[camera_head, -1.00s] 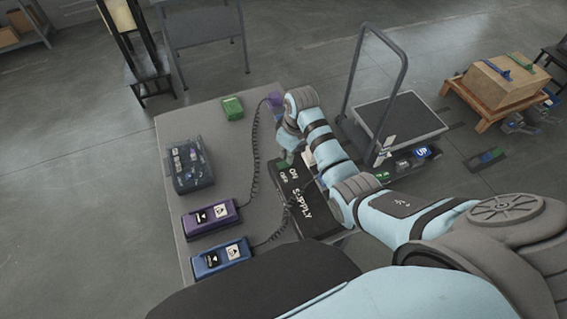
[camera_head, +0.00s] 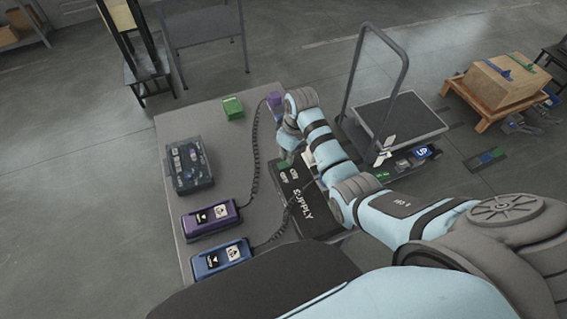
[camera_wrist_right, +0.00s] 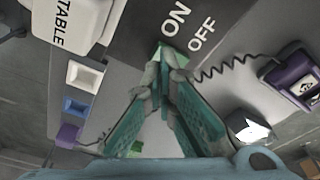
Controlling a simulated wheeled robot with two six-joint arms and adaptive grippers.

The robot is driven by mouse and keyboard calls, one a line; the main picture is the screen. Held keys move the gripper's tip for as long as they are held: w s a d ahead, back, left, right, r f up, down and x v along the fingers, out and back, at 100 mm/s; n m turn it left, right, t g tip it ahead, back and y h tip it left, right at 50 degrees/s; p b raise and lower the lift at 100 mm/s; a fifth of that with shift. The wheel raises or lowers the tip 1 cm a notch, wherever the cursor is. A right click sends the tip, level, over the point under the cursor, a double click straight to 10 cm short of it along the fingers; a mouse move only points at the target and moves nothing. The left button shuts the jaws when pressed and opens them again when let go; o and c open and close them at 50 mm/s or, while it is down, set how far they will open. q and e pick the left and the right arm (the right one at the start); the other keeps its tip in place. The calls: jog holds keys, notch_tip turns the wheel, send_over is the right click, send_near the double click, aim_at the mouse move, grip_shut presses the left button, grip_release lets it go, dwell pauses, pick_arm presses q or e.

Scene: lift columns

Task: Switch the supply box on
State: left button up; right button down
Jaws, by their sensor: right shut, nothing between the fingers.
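The black supply box (camera_head: 318,222) lies on the grey table, lettered SUPPLY, ON and OFF. Its top also fills the upper middle of the right wrist view (camera_wrist_right: 130,38). A small green switch (camera_head: 284,167) sits at the far end, by the ON and OFF words. In the wrist view only a green edge (camera_wrist_right: 178,44) of it shows; the fingertips hide the rest, so its position is unclear. My right gripper (camera_wrist_right: 164,62) is shut and empty, its tips at or very close to the switch. Contact cannot be told. My left gripper is not in view.
A purple unit (camera_head: 210,218) and a blue unit (camera_head: 220,259) with coiled cables lie at the table's near left. A dark clear case (camera_head: 188,166) and a green block (camera_head: 232,108) lie farther back. A cart (camera_head: 402,118) stands right of the table.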

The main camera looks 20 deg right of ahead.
jog(key=shift+f+b, duration=0.45)
jog(key=shift+f, duration=0.45)
dwell(0.3)
notch_tip(320, 180, up, 3)
jog(key=p, duration=0.2)
jog(key=shift+f+p, duration=0.2)
jog(key=shift+p, duration=0.2)
jog(key=shift+r, duration=2.2)
